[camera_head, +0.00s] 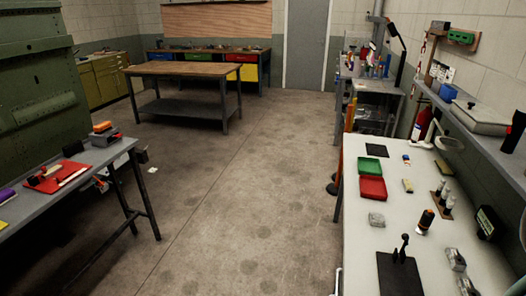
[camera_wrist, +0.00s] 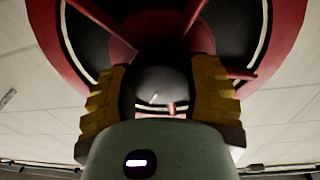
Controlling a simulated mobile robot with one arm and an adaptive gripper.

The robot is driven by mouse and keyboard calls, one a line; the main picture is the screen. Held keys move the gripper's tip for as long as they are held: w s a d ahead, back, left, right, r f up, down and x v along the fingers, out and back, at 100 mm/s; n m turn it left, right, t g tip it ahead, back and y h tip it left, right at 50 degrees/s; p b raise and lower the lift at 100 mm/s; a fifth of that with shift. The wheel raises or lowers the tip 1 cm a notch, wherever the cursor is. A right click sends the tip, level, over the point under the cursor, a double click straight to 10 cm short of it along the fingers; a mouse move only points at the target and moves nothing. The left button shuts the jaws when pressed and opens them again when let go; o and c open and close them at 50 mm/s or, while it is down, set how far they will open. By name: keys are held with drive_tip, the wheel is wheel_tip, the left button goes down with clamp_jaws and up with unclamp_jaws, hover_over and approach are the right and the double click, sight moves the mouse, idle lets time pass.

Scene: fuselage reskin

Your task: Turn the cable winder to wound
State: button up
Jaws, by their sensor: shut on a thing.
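The cable winder (camera_wrist: 48,32) fills the upper part of the wrist view. It has a red outer ring, a dark inside with pale curved lines, and thin red spokes around a red middle. My gripper (camera_wrist: 160,72) has ribbed yellow-brown fingers, one on each side of a dark rounded knob (camera_wrist: 160,86) in front of the winder's middle. The fingers are shut on this knob. Its lower part is hidden behind my gripper's body. I cannot read any wound mark. I cannot make out the winder or my gripper in the head view.
In the head view, a white bench (camera_head: 410,215) on the right holds a green tray (camera_head: 369,166), a red tray (camera_head: 372,188) and several small parts. A grey table (camera_head: 75,181) stands left and a wooden-topped workbench (camera_head: 190,68) behind. The floor (camera_head: 230,200) between is clear.

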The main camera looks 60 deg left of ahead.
drive_tip(key=n+b, duration=0.1)
drive_tip(key=n, duration=0.3)
drive_tip(key=shift+f+t, duration=0.15)
drive_tip(key=shift+t, duration=0.15)
drive_tip(key=shift+d+n, duration=0.1)
drive_tip(key=shift+n, duration=1.9)
drive_tip(key=shift+f+t+y, duration=0.1)
drive_tip(key=shift+t+y, duration=0.2)
drive_tip(key=shift+y, duration=0.1)
drive_tip(key=o, duration=1.3)
drive_tip(key=shift+c, duration=0.2)
drive_tip(key=shift+r, duration=0.2)
